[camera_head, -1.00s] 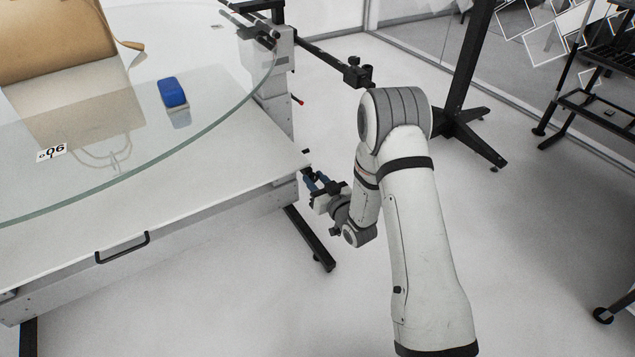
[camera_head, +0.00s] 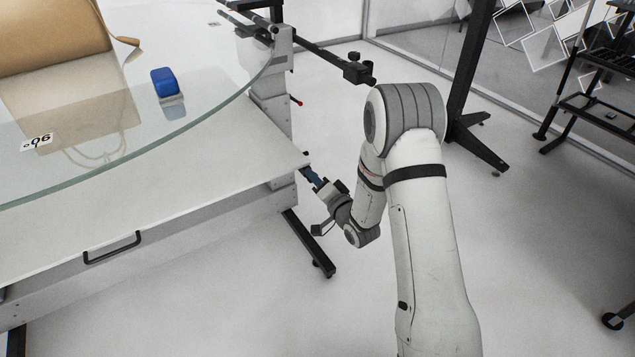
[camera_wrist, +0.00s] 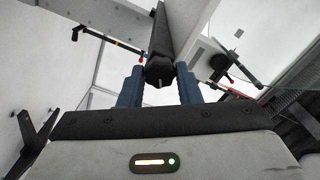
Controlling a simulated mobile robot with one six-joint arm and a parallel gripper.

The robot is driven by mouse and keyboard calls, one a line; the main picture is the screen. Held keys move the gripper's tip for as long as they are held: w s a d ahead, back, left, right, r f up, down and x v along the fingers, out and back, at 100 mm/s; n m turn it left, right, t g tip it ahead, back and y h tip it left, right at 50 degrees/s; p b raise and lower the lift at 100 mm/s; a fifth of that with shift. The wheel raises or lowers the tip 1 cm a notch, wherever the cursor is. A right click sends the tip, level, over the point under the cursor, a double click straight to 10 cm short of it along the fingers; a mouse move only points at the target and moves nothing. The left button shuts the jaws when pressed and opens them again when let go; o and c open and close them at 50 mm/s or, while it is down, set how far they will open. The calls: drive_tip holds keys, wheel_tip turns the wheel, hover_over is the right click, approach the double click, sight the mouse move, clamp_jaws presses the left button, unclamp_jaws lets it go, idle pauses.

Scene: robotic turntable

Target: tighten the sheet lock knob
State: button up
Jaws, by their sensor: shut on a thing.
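The sheet lock knob (camera_wrist: 159,72) is a dark, lobed knob at the end of a long black bar in the wrist view. My gripper (camera_wrist: 160,80) has its two blue fingers on either side of the knob and is shut on it. In the head view my gripper (camera_head: 313,177) is at the right corner of the white table (camera_head: 200,185), just below its top edge. The knob is too small and too covered there to make out clearly.
A round glass top (camera_head: 215,75) above the table carries a blue-topped block (camera_head: 164,82) and a tan bag (camera_head: 50,35). A black stand (camera_head: 465,100) and a dark rack (camera_head: 600,95) are at the right. The floor between is clear.

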drive_tip(key=m, duration=0.6)
drive_tip(key=shift+w+d+r+b, duration=0.1)
drive_tip(key=shift+w+d+b, duration=0.1)
drive_tip(key=shift+b, duration=0.15)
idle(0.4)
drive_tip(key=o, duration=0.9)
drive_tip(key=shift+a, duration=0.15)
drive_tip(key=shift+o, duration=0.2)
drive_tip(key=shift+s, duration=0.1)
drive_tip(key=p+v, duration=0.1)
drive_tip(key=v, duration=0.6)
drive_tip(key=shift+s+d, duration=0.25)
drive_tip(key=shift+s, duration=0.05)
